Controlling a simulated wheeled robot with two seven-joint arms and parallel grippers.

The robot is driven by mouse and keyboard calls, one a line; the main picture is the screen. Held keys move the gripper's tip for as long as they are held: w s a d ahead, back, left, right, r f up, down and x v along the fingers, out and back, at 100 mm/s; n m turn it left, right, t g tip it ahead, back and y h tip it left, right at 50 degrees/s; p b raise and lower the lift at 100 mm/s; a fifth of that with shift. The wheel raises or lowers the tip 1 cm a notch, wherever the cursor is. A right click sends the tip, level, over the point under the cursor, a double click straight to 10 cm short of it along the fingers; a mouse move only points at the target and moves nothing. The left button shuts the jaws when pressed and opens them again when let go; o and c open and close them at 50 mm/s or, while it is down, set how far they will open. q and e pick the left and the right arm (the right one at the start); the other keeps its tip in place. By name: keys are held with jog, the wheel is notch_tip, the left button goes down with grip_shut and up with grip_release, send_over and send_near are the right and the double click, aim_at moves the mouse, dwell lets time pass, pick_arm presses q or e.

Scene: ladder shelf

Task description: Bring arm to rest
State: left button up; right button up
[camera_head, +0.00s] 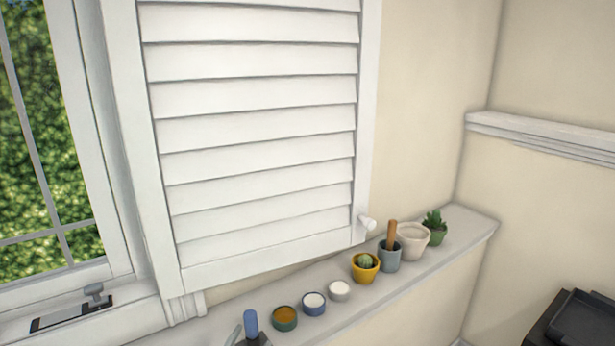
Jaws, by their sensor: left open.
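My left gripper (243,331) shows at the bottom edge of the head view, left of centre. Only its tip parts show, one of them blue, and the rest is cut off by the frame. It is open, and I see nothing held in it. It appears in front of the near part of the ledge (410,285), left of a small green-rimmed pot (285,318). I cannot tell its exact height or distance. My right gripper is not in view.
Along the ledge stand a blue-rimmed pot (313,303), a small white pot (339,291), a yellow cactus pot (365,267), a grey-blue pot (389,258) and a pale pot (412,240). A white louvred shutter (255,130) hangs above. A dark object (575,325) is lower right.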

pick_arm(q)
jog(key=s+a+f+n+g+y, duration=0.2)
jog(key=s+a+f+g, duration=0.15)
jog(key=f, duration=0.35)
jog(key=s+a+f+n+g+y, duration=0.2)
jog(key=s+a+f+n+g, duration=0.1)
jog(key=s+a+f, duration=0.3)
jog(key=s+a+f+n+g, duration=0.1)
jog(key=s+a+f+g, duration=0.2)
jog(key=s+f+g, duration=0.75)
jog(key=s+f+t, duration=0.1)
jog(key=s+f, duration=0.1)
jog(key=f, duration=1.3)
jog(key=s+f, duration=0.2)
jog(key=f, duration=1.2)
jog(key=s+a+f, duration=0.3)
jog(key=s+f, duration=1.6)
jog(key=f, duration=0.1)
jog(key=shift+f+g, duration=0.2)
jog(key=shift+g, duration=0.2)
